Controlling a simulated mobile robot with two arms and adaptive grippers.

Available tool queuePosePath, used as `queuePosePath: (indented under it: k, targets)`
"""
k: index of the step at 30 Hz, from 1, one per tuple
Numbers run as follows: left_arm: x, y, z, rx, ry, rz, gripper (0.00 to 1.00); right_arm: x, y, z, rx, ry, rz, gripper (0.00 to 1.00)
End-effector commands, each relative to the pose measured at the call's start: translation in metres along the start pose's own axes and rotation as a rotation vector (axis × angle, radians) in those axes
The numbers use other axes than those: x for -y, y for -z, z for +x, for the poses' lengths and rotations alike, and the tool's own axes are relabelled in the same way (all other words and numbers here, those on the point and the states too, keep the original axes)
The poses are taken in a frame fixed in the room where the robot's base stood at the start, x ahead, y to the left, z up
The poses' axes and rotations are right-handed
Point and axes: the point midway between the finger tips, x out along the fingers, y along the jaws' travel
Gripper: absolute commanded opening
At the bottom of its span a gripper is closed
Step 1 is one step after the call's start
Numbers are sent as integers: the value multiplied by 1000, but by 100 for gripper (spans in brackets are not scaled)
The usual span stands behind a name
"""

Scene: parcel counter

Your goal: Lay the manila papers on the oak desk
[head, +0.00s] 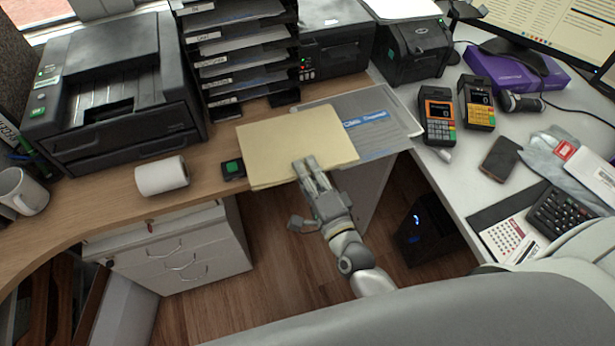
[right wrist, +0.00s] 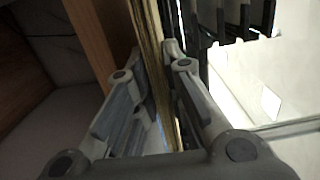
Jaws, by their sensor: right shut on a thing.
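The manila papers (head: 292,142) are a flat pale yellow stack in the middle of the head view, over the front edge of the oak desk (head: 112,206). My right gripper (head: 308,170) is shut on their near edge. In the right wrist view the papers (right wrist: 152,50) show edge-on as a thin tan stack between the two fingers (right wrist: 155,110). I cannot tell whether the papers' underside touches the desk. My left gripper is not in view.
A grey folder (head: 375,115) lies right beside and partly behind the papers. A small black box with a green top (head: 232,169) and a white paper roll (head: 161,176) stand to the left. A black letter-tray rack (head: 240,50) stands behind. Bare desk shows near the front left.

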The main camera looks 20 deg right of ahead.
Motion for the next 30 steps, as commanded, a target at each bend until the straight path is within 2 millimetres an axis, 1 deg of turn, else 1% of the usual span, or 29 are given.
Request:
queuePosePath:
  k: [2,3,7,9,15,16,20,21,30]
  targets:
    - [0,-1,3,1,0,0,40,-9,4,7,1,1,-3,0]
    - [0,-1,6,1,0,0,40,-18,4,6,2,-3,-2,0]
    - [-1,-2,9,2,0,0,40,-34,4,5,1,0,-3,0]
    - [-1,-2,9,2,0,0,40,-37,4,5,0,1,-2,0]
    - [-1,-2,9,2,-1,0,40,-39,3,4,0,-3,1,0]
    - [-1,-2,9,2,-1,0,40,-40,3,4,1,-5,2,14]
    - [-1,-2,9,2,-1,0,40,-39,3,4,1,-5,1,31]
    - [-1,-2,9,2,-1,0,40,-39,3,4,1,-4,1,33]
    - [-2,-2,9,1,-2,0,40,-38,3,4,0,-2,-1,33]
